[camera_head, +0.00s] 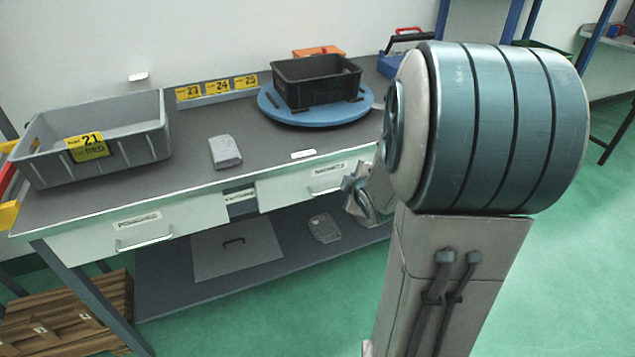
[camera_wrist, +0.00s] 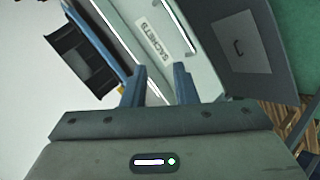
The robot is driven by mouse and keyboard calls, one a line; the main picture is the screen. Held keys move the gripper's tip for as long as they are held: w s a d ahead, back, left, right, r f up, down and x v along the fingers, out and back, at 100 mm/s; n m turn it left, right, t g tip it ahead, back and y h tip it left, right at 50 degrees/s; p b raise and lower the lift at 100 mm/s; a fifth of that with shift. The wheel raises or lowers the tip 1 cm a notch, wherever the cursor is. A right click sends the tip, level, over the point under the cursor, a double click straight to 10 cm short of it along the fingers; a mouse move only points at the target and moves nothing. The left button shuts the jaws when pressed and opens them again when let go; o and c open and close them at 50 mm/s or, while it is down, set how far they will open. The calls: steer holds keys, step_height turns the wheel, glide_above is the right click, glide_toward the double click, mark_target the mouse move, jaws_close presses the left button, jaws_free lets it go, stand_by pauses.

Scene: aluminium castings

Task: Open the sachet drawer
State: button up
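The sachet drawer (camera_head: 290,192) is the right-hand pale drawer under the grey worktop and looks shut. Its white label reads SACHETS in the wrist view (camera_wrist: 153,38). A bright bar beside the label, probably the drawer handle (camera_wrist: 181,27), runs along the front. My gripper (camera_wrist: 160,68) is open, its two blue fingers apart with nothing seen held between them. The fingertips overlap the drawer front in the picture, below the label; I cannot tell whether they touch it. In the head view my arm hides the drawer's right end and most of the gripper.
Another handled drawer (camera_head: 105,235) is at the left. On the worktop (camera_head: 195,185) are a grey bin (camera_head: 150,145), a grey packet (camera_head: 225,152), and a black crate (camera_head: 317,90) on a blue round board (camera_head: 345,112). A lower shelf (camera_head: 165,285) lies beneath. Green floor is clear at right.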

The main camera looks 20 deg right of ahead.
mark_target(337, 188)
steer(key=w+d+f+n+t+y+b, duration=0.1)
steer(key=d+f+n+t+y+b, duration=0.25)
steer(key=f+n+b, duration=0.6)
steer(key=w+f+p, duration=0.1)
steer(key=w, duration=0.3)
steer(key=w+f+m+p, duration=0.1)
steer(key=w+f, duration=0.1)
steer(key=w, duration=0.3)
steer(key=w+f+m+t, duration=0.1)
steer(key=w+f, duration=0.1)
steer(key=w, duration=0.2)
steer(key=shift+w+a+h+p, duration=0.25)
steer(key=shift+w+a+p, duration=0.1)
steer(key=shift+a+p, duration=0.05)
jaws_close()
